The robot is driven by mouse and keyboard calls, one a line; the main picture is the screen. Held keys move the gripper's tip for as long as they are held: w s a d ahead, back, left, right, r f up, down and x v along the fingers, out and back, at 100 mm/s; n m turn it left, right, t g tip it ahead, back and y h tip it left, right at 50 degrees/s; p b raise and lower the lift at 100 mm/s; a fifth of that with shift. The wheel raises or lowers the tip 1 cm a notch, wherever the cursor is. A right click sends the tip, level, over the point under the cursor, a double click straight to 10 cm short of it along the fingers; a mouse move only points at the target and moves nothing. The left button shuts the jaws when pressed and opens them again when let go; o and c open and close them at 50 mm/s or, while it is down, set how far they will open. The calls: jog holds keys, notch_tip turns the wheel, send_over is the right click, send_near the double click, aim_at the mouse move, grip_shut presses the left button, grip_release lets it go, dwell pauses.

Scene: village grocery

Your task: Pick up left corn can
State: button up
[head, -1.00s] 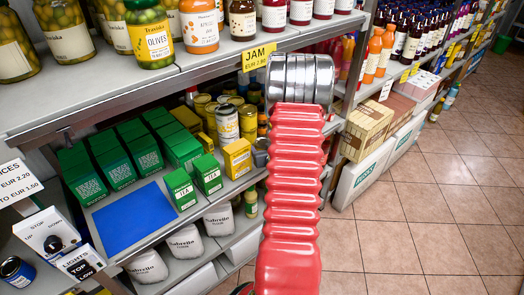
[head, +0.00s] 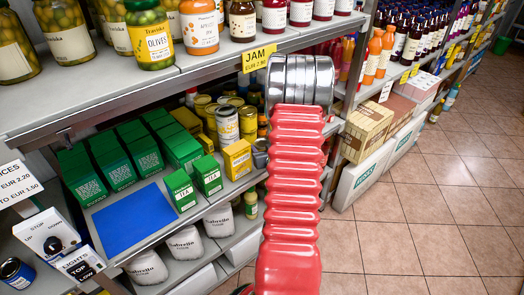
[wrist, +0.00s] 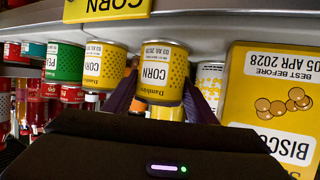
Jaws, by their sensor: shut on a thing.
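A yellow corn can (wrist: 161,72) stands in the middle of the wrist view, with my gripper (wrist: 163,88) around it. The dark purple fingers lie on both sides of the can and are shut on it. A second yellow corn can (wrist: 103,66) stands close by on the left in the wrist view, outside the fingers. In the head view, my red arm covers the middle and my gripper is hidden. Whether the held can is clear of its shelf cannot be told.
A yellow biscuit box (wrist: 270,105) stands close on the right in the wrist view. A green can (wrist: 64,64) is at left. In the head view, yellow cans (head: 227,124) and green tea boxes (head: 180,190) fill the lower shelf. Tiled floor (head: 430,220) is free at right.

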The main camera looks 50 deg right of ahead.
jog(key=shift+r, duration=0.2)
notch_tip(320, 180, up, 18)
jog(key=shift+f, duration=0.15)
dwell(0.5)
